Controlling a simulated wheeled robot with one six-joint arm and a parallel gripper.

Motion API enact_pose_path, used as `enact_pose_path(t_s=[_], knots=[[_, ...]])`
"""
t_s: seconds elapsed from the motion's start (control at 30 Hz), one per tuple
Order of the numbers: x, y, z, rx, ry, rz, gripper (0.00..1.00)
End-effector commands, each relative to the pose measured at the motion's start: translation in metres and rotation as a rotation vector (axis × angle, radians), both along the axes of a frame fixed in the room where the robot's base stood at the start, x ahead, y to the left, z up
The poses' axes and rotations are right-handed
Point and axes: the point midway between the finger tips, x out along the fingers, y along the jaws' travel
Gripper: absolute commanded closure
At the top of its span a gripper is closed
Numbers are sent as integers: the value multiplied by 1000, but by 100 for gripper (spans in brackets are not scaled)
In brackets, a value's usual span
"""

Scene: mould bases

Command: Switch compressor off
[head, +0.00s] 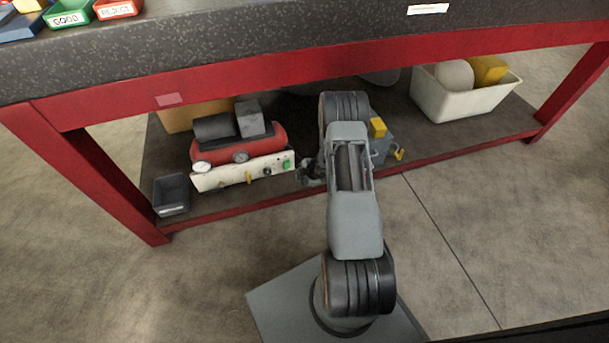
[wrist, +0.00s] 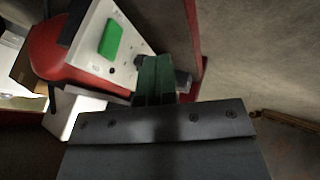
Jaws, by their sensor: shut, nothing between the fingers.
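The compressor (head: 262,145) stands on the lower shelf under the bench. It has a red tank, a grey motor and a pale front panel (head: 240,172) with gauges, a yellow valve and a green switch (head: 288,164) at its right end. In the wrist view the pale panel (wrist: 82,40) and the green switch (wrist: 110,40) are large and tilted, up and left of the fingers. My gripper (wrist: 153,68) is shut and empty, close to the panel's end. In the head view my gripper (head: 308,172) is just right of the switch, partly hidden by my arm. I cannot tell whether it touches the panel.
A red bench rail (head: 250,73) runs above the shelf. A small grey bin (head: 171,193) is left of the compressor. A grey box with yellow parts (head: 381,145) sits behind my arm, and a white tub (head: 450,104) stands further right. Floor in front is clear.

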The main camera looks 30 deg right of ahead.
Motion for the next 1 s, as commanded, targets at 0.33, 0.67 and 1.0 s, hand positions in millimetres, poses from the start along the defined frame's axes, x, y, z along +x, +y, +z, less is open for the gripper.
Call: enact_pose_path(t_s=[0.33,0.67,1.0], knots=[[-14,-5,13,-1,0,-2,100],[-14,-5,12,0,0,-2,100],[-6,-9,45,-29,-7,-42,100]])
